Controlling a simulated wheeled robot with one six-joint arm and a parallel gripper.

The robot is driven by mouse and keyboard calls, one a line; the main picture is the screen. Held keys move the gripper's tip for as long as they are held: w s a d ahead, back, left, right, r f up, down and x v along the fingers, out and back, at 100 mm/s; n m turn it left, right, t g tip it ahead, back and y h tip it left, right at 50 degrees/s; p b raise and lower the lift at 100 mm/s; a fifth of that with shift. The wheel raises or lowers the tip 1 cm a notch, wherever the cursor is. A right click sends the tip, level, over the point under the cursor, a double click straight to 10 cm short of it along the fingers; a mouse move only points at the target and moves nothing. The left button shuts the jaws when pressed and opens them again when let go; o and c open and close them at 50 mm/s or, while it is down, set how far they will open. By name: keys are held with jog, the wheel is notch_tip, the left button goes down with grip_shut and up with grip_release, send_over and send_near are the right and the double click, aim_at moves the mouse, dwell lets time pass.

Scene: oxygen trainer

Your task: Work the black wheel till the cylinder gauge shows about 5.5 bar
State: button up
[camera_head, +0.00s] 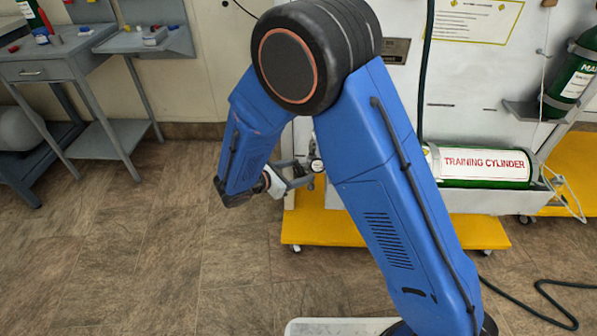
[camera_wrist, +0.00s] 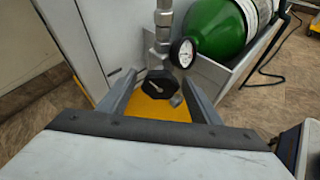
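The black wheel (camera_wrist: 157,85) sits at the lower end of a metal pipe fitting in the wrist view. The round white cylinder gauge (camera_wrist: 183,52) is just right of and above it; its needle is too small to read surely. The gauge also shows small in the head view (camera_head: 317,165). The green training cylinder (camera_wrist: 220,26) lies behind the gauge; its label shows in the head view (camera_head: 485,163). My gripper (camera_wrist: 158,80) is open, one finger on each side of the wheel, with small gaps visible. In the head view my gripper (camera_head: 300,172) is partly hidden by my arm.
The cylinder rests in a grey tray (camera_wrist: 213,76) on a white panel stand with a yellow base (camera_head: 390,230). A second green cylinder (camera_head: 575,75) stands at the right. A dark hose (camera_head: 540,290) lies on the floor. A grey workbench (camera_head: 50,60) is at the left; the floor between is clear.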

jog(key=shift+a, duration=0.1)
jog(key=v, duration=1.7)
jog(key=shift+s, duration=0.15)
jog(key=shift+a+r, duration=0.1)
jog(key=shift+a, duration=0.05)
jog(key=x, duration=1.7)
jog(key=c, duration=1)
jog(key=shift+c, duration=0.2)
